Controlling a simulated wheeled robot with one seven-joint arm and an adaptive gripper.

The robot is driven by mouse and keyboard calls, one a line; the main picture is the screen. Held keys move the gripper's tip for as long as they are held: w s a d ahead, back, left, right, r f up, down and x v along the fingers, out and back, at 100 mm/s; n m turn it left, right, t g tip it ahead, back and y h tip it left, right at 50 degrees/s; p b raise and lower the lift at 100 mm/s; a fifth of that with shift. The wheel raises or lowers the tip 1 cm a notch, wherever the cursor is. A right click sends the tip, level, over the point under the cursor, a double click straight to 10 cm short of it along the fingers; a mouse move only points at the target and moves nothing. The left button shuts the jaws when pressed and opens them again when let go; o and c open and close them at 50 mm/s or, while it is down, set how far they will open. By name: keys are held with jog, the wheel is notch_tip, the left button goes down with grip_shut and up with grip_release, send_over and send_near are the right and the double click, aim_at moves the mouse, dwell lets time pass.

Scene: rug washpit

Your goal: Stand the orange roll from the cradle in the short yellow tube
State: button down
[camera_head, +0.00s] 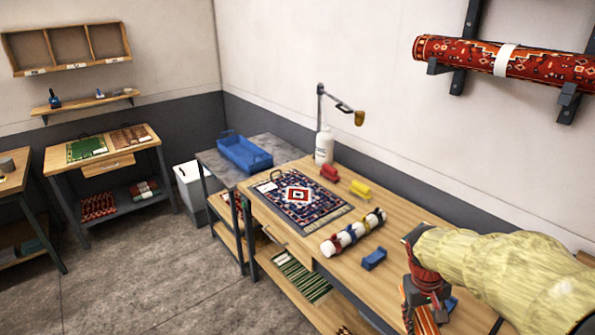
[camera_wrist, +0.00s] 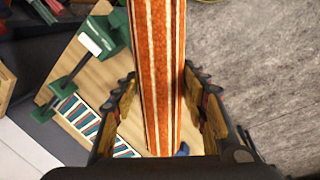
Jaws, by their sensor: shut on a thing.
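The orange roll, with cream stripes, runs upright through the wrist view (camera_wrist: 160,65) between the two fingers of my gripper (camera_wrist: 160,95). My gripper is shut on it. In the head view my gripper (camera_head: 428,285) is at the lower right, by the near side of the wooden bench (camera_head: 400,238), and the orange roll (camera_head: 420,320) hangs below it, cut off by the frame. A small yellow piece (camera_head: 360,188) lies at the back of the bench; I cannot tell whether it is the short yellow tube. No cradle can be surely made out.
A white roll with coloured bands (camera_head: 352,232), a blue piece (camera_head: 374,258), a red piece (camera_head: 329,173) and a patterned rug (camera_head: 297,196) lie on the bench. A lamp (camera_head: 340,105) rises behind. The wrist view shows a green fitting (camera_wrist: 100,38) left of the roll and floor (camera_wrist: 260,70) at right.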

jog(key=shift+m, duration=0.8)
jog(key=w+f, duration=0.1)
jog(key=w, duration=0.1)
jog(key=w+a+f, duration=0.1)
jog(key=w, duration=0.1)
jog(key=w+a+f, duration=0.1)
jog(key=w, duration=0.1)
jog(key=shift+w+a+f, duration=0.2)
jog(key=shift+a+f, duration=0.05)
jog(key=shift+f, duration=0.05)
jog(key=w+a+f+n, duration=0.1)
jog(key=w+a+f, duration=0.3)
jog(key=a+f, duration=0.6)
jog(key=a+b+x, duration=0.1)
jog(key=x, duration=0.2)
jog(key=shift+d+f, duration=0.2)
jog(key=shift+f, duration=0.3)
